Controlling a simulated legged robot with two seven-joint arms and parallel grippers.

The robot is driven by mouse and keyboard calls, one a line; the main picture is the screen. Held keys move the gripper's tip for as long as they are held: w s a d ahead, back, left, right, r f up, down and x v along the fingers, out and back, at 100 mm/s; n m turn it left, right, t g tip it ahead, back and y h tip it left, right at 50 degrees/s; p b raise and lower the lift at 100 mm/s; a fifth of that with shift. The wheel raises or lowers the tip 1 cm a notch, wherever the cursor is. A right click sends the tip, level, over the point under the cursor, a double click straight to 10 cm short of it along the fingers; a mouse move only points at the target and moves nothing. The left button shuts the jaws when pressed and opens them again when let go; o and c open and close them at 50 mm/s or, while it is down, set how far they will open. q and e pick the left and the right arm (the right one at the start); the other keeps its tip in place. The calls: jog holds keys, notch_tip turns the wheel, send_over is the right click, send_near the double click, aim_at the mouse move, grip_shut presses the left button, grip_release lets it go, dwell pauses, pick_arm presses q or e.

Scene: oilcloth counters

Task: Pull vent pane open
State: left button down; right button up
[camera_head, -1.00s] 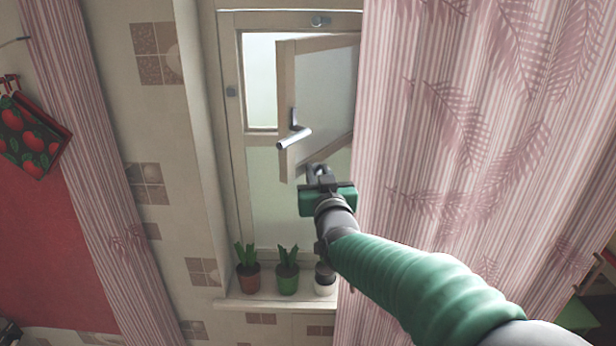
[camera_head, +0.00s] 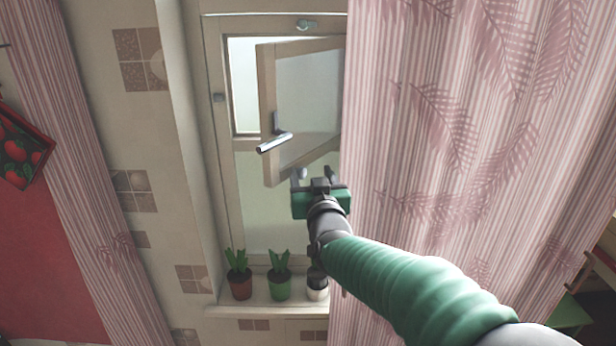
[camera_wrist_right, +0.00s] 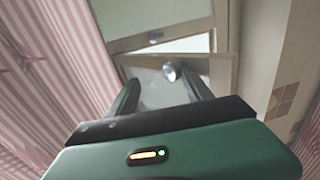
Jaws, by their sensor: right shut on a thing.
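The small vent pane (camera_head: 301,100) has a cream frame and is swung out from the upper window opening, tilted, with its right side behind the curtain. A metal lever handle (camera_head: 274,142) sits on its free left side; the rounded end of a metal handle (camera_wrist_right: 172,72) shows in the right wrist view. My right gripper (camera_head: 315,174) is at the pane's lower edge, below the handle, with its fingers spaced apart around part of the pane. In the right wrist view the pane (camera_wrist_right: 160,92) shows between the fingers; the exact contact is unclear. My left gripper is out of view.
A pink striped curtain (camera_head: 440,120) hangs close on the right. Potted plants (camera_head: 280,286) stand on the sill (camera_head: 250,309) below the gripper. A tiled wall and another curtain (camera_head: 80,150) are on the left.

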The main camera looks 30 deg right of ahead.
jog(key=shift+s+d, duration=0.2)
jog(key=shift+d, duration=0.05)
